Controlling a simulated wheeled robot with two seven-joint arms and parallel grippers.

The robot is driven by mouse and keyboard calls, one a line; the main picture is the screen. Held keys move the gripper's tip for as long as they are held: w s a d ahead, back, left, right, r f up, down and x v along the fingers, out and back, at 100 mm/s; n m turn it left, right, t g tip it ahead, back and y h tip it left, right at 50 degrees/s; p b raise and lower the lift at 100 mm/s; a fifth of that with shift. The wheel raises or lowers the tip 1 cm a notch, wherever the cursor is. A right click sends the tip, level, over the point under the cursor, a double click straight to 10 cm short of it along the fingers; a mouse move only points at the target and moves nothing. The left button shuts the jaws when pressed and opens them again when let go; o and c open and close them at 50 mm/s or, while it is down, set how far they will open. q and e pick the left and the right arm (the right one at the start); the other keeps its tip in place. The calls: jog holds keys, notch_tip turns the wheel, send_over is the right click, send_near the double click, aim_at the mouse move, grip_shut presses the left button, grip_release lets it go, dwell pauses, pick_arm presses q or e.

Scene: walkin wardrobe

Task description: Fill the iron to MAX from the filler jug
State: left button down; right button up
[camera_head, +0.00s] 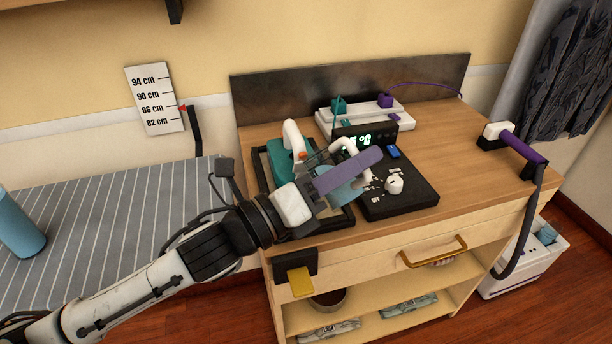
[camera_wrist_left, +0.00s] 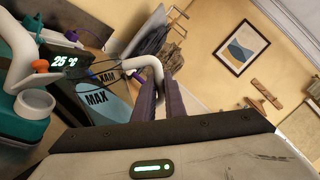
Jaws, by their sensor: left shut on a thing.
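The iron (camera_head: 283,167) is teal with a white handle and sits in a black-rimmed tray at the left of the cabinet top. In the left wrist view the iron (camera_wrist_left: 20,125) shows a white round cup-like part and an orange part. My left gripper (camera_head: 362,168), with purple fingers, is shut on the white handle of the light-blue filler jug (camera_head: 345,194), just right of the iron. In the left wrist view the jug (camera_wrist_left: 105,98) carries a MAX mark and looks tilted; its water level is unclear. The jug's spout is hard to make out. My right gripper is out of view.
A black control panel (camera_head: 405,203) with a white knob and lit display is right of the jug. A purple-handled tool (camera_head: 522,147) is at the right edge. A striped ironing board (camera_head: 110,215) lies left.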

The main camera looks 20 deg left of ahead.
aim_at(350, 143)
pick_arm(q)
jog(key=shift+w+a+r+n+t+p, duration=0.2)
jog(key=shift+a+r+n, duration=0.25)
jog(key=shift+r+n, duration=0.4)
jog(key=shift+w+a+r+n+t+p, duration=0.1)
jog(key=shift+w+a+r+n+t, duration=0.2)
jog(key=shift+r+n, duration=0.5)
dwell(2.8)
jog(key=f+m, duration=0.1)
jog(key=d+f+m, duration=0.1)
jog(key=s+f+m+g, duration=0.1)
jog(key=shift+d+f+b, duration=0.1)
jog(key=shift+d+b, duration=0.1)
jog(key=shift+b, duration=0.2)
jog(key=shift+s+d+f+m, duration=0.15)
jog(key=shift+d+f+m, duration=0.15)
jog(key=shift+f+m, duration=0.45)
jog(key=s+d+f+m+g+p, duration=0.2)
jog(key=d+f+m, duration=0.3)
jog(key=f+m, duration=0.3)
jog(key=shift+s+d+f+m+p, duration=0.15)
jog(key=shift+s+d+m+p, duration=0.25)
jog(key=shift+s+m, duration=0.4)
